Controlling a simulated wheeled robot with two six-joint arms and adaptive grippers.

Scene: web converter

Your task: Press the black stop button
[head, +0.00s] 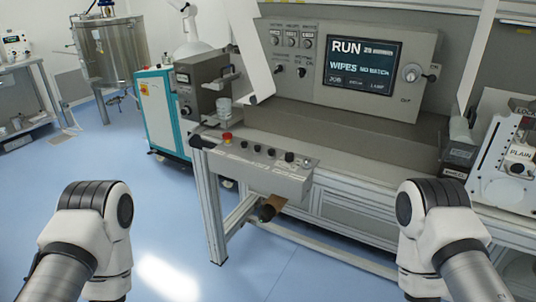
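A grey slanted control box (255,170) sticks out at the front of the machine. A row of small black buttons or knobs (257,149) runs along its top, with a larger black one (289,157) towards the right. Their labels are too small to read, so I cannot tell which is the stop button. The screen (363,64) reads RUN and WIPES NO BATCH. Parts of both my arms show at the lower left and lower right. Neither gripper is in view.
The machine's grey bench (340,125) stretches behind the control box. A teal and white cabinet (158,110) stands to the left, with a steel tank (108,50) farther back. A white unit (508,165) stands at right. The blue floor in front is clear.

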